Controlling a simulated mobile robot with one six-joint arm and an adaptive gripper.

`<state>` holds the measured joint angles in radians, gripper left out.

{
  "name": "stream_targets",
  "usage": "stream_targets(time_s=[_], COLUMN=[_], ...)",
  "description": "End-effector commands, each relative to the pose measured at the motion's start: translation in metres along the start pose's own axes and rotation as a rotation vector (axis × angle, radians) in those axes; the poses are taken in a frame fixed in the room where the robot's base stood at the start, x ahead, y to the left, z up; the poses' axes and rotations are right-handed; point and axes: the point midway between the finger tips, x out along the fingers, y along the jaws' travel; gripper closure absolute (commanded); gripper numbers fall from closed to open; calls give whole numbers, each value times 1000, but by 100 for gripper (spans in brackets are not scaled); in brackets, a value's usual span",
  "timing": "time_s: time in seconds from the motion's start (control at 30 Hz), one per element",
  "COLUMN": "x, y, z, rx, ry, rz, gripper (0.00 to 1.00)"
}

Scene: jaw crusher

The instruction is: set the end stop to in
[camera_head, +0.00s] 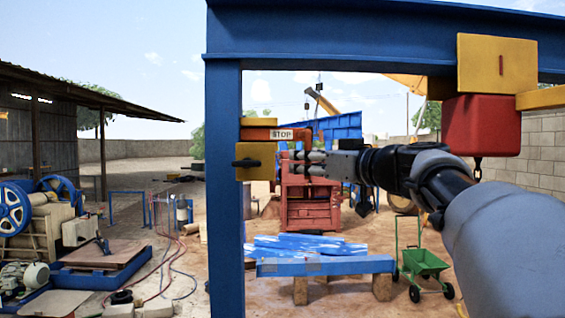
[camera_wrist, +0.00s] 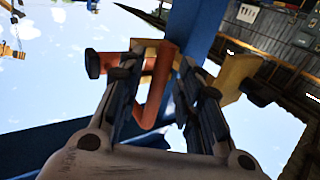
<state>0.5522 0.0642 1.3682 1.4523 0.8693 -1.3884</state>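The end stop is an orange bar (camera_head: 258,134) with a white STOP label. It sits between two yellow blocks on the blue post (camera_head: 224,200). My gripper (camera_head: 297,162) is just right of and slightly below the label, with its fingers pointing left at the post. In the wrist view the orange hooked end of the stop (camera_wrist: 153,95) lies between my two fingers (camera_wrist: 158,80). The fingers stand apart, with a visible gap on the right side of the orange piece. I cannot tell whether the left finger touches it.
The lower yellow block (camera_head: 256,161) with a dark knob is close beside my fingertips. A blue beam (camera_head: 350,35) spans above; a red block (camera_head: 481,125) hangs from it at right. A red machine (camera_head: 312,205) and green cart (camera_head: 424,263) stand behind.

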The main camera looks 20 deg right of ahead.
Motion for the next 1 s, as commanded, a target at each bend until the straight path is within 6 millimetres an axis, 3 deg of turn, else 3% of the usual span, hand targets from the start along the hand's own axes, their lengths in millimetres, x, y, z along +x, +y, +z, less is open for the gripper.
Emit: stream_targets(time_s=[0.53, 0.7, 1.0], x=[-101, -114, -116], y=[2, 0, 0], z=[0, 0, 0], rx=[-1, 0, 0], ry=[0, 0, 0], rz=[5, 1, 0], gripper=[68, 68, 69])
